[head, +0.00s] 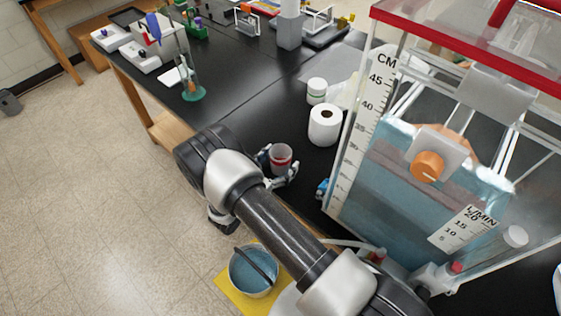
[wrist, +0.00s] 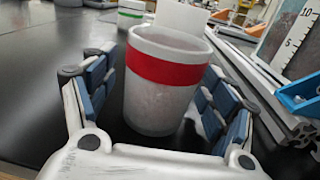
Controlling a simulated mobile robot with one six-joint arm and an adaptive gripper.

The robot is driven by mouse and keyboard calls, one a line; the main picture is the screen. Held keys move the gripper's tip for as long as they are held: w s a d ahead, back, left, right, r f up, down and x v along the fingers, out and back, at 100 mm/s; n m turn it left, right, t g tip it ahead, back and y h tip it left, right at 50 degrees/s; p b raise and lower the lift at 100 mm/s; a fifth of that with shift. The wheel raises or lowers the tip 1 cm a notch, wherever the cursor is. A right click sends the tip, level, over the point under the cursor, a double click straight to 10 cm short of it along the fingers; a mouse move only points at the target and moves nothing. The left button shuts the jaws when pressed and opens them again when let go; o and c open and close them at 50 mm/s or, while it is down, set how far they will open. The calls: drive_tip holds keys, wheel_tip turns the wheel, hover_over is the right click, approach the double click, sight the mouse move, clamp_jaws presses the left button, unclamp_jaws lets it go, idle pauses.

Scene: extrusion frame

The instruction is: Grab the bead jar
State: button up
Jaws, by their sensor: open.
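A translucent whitish jar with a red band (wrist: 165,105) stands upright on the black bench top, and it looks like the bead jar. It also shows in the head view (head: 281,157). Its contents cannot be made out. My gripper (wrist: 158,80) is open, with its blue-padded fingers on the left and right sides of the jar. A gap shows between the left finger and the jar. The right finger is close to the jar, and I cannot tell whether it touches. In the head view my gripper (head: 279,168) is at the bench's near edge.
A white paper roll (head: 325,125) stands behind the jar, with a white jar with a green band (head: 317,91) beyond it. A large clear water tank (head: 420,190) with a framed rim rises to the right. A blue bucket (head: 253,271) stands on the floor. The bench left of the jar is clear.

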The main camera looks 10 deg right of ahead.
drive_tip(key=shift+c, duration=0.4)
drive_tip(key=c, duration=1.1)
drive_tip(key=shift+r, duration=0.15)
